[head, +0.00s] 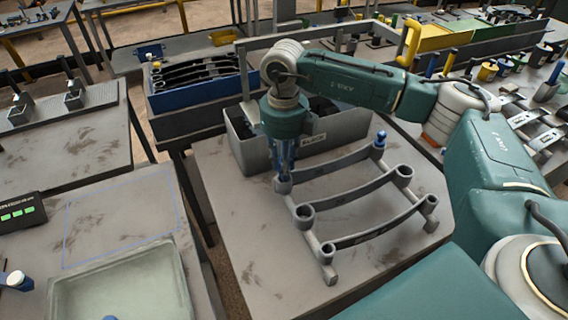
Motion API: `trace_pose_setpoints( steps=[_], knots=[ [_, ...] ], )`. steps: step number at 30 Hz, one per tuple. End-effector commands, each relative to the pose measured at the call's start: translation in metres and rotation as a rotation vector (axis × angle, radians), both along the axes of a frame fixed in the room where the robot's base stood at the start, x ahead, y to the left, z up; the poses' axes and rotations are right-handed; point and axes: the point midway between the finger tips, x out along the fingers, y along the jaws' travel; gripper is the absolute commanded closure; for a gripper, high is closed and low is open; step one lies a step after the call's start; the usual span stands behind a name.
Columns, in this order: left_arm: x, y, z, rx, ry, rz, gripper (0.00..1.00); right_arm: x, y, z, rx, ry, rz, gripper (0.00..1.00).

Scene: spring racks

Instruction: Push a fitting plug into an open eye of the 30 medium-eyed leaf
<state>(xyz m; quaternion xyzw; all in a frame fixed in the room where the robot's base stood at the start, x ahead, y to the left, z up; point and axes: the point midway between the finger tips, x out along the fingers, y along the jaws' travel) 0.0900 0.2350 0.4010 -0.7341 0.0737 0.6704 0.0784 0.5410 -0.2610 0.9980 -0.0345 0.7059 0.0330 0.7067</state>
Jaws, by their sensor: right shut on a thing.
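Three curved grey leaves lie on a rack on the worktable, each with a round eye at both ends. The far leaf (335,164) has a blue plug (380,140) standing in its right eye. My right gripper (283,172) points down over this leaf's left eye (283,185), shut on a plug that its fingers mostly hide. I cannot tell how deep that plug sits. The middle leaf (352,192) has the widest-looking eyes, open. The near leaf (380,231) has smaller eyes. I cannot read which leaf is marked 30. My left gripper is out of view.
A grey bin (248,151) stands right behind the rack, close to my right gripper. A blue crate (195,97) of dark leaves is beyond it. A shallow tray (120,285) is at front left. The table (236,232) left of the rack is clear.

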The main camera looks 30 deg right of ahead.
Motion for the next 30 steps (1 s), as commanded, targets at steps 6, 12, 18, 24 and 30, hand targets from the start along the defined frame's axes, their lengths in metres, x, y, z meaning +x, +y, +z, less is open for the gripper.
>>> trace_pose_setpoints(
  steps=[6,12,18,24,30],
  knots=[
    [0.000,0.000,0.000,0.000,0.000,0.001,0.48,0.000,0.000,0.000,0.000,0.000,0.000,0.95],
    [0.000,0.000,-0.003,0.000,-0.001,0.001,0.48,0.000,0.000,-0.004,0.000,0.000,0.000,0.95],
    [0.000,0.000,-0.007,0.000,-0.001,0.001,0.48,0.000,0.000,-0.008,0.000,0.000,0.000,0.95],
    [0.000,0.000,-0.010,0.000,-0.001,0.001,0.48,0.000,0.000,-0.012,0.000,0.000,0.000,0.95],
    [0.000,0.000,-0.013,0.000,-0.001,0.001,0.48,0.000,0.000,-0.016,0.000,0.000,0.000,0.95]
  ],
)
